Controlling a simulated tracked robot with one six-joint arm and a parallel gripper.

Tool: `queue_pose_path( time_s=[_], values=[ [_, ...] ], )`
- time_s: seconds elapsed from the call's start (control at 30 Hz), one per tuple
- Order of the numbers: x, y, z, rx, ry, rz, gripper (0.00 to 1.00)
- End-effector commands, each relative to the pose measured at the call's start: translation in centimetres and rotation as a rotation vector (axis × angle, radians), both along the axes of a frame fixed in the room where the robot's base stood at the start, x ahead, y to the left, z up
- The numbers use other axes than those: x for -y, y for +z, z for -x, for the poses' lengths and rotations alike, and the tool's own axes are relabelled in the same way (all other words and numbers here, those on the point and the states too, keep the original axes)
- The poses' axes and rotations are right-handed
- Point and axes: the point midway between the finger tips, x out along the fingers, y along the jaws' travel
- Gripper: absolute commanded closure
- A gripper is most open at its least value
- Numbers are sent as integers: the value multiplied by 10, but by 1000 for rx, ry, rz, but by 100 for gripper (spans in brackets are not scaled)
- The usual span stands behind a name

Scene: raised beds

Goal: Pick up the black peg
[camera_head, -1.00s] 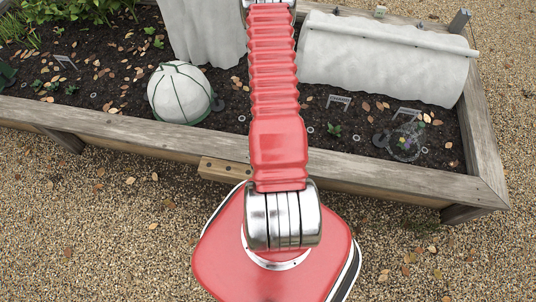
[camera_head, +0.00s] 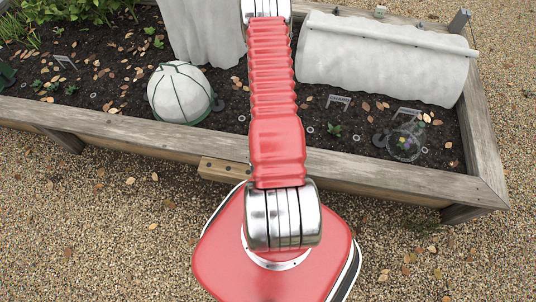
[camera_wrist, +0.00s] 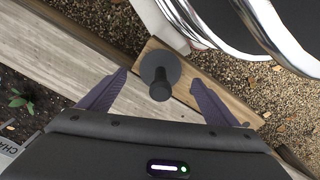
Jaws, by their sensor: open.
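The black peg (camera_wrist: 160,88) shows in the wrist view as a dark post with a wide round disc at its base. It stands at a light wooden block (camera_wrist: 187,76) along the bed's edge, its end facing the camera. My gripper (camera_wrist: 158,76) is open, with one dark finger to the left of the peg and one to the right. The peg appears between them with gaps on both sides; I cannot tell how far the fingertips are from it in depth. In the head view the peg and gripper do not show.
The raised bed's timber rim (camera_head: 400,176) runs across the head view, with the wooden block (camera_head: 223,170) on its front. A white netted dome (camera_head: 180,93) and a white fleece tunnel (camera_head: 385,60) stand on the soil. Gravel (camera_head: 90,235) lies in front.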

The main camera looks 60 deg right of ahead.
Motion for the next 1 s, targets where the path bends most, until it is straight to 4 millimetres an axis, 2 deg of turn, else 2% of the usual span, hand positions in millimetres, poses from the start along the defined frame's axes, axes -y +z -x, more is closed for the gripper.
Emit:
queue_pose_path(
  time_s=[0.33, 0.93, 1.0],
  values=[
    [-2, -32, 0, -1, 0, -1, 16],
    [-1, -34, -1, -1, 0, -1, 16],
    [-1, -34, -1, -1, 0, -1, 20]
  ],
)
